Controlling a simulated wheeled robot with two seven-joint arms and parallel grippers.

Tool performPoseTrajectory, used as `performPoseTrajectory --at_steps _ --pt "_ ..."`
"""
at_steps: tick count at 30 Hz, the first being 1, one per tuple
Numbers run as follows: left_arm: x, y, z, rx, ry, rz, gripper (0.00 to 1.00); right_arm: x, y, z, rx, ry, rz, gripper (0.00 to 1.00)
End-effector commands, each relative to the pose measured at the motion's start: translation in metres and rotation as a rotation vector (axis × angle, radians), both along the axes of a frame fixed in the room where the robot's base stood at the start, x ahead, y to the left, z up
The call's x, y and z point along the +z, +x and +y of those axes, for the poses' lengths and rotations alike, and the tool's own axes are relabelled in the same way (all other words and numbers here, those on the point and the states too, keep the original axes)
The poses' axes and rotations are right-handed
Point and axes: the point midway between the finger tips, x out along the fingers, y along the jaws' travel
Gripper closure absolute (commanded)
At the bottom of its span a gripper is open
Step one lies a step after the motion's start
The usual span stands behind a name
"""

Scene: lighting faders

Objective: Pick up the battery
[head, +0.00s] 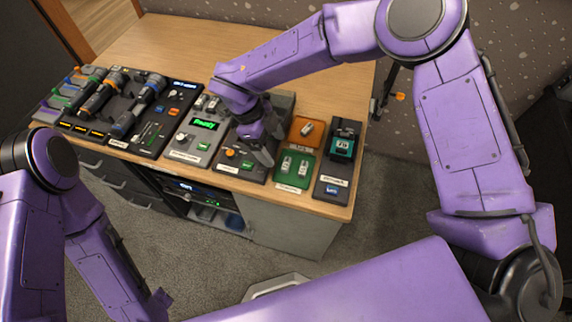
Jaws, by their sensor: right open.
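Small pale battery-like pieces lie on two coloured pads near the right end of the desk. One is on the orange pad (300,137), and two stand side by side on the green pad (291,181). I cannot tell which one is the task's battery. My right gripper (270,148) points down just left of these pads, over a dark panel (250,170). It is open, and I see nothing between its fingers. The gripper and wrist hide part of that panel. My left arm is at the lower left, and its gripper is not visible.
A grey unit with a green lit display (205,124) stands left of my right gripper. Several fader handles (100,97) are farther left. A dark unit with a teal block (342,148) stands at the right end. The desk's back surface (180,45) is clear.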

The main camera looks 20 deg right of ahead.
Motion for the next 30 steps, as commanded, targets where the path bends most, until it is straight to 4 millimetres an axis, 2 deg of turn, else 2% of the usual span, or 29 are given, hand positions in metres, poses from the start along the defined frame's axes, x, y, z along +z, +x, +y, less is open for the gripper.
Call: performPoseTrajectory --at_steps 3,8,12,15,23,24,26,27,29,30 --pt "0.007 0.001 0.0 0.0 0.0 -0.001 1.0 -0.021 -0.003 -0.008 -0.001 -0.002 0.007 0.19" --pt "0.012 0.001 0.0 0.0 0.0 -0.002 1.0 -0.038 -0.004 -0.015 -0.002 -0.002 0.008 0.19" --pt "0.025 0.001 0.0 0.0 0.0 -0.002 1.0 -0.06 -0.004 -0.026 -0.001 -0.003 0.009 0.19" --pt "0.026 0.001 0.0 0.0 0.0 -0.002 1.0 -0.076 -0.007 -0.031 -0.003 -0.003 0.008 0.19" --pt "0.026 0.001 0.0 0.0 0.0 -0.002 1.0 -0.084 -0.008 -0.033 -0.005 0.0 0.005 0.19" --pt "0.026 0.001 0.0 0.0 0.0 -0.002 1.0 -0.084 -0.008 -0.033 -0.005 0.0 0.005 0.26" --pt "0.026 0.001 0.0 0.0 0.0 -0.002 1.0 -0.084 -0.008 -0.033 -0.005 0.0 0.005 0.45" --pt "0.026 0.001 0.0 0.0 0.0 -0.002 1.0 -0.084 -0.008 -0.033 -0.005 0.0 0.005 0.58" --pt "0.026 0.001 0.0 0.0 0.0 -0.002 1.0 -0.084 -0.008 -0.033 -0.004 0.0 0.005 0.78" --pt "0.026 0.001 0.0 0.0 0.0 -0.002 1.0 -0.084 -0.008 -0.033 -0.004 0.0 0.005 0.79"
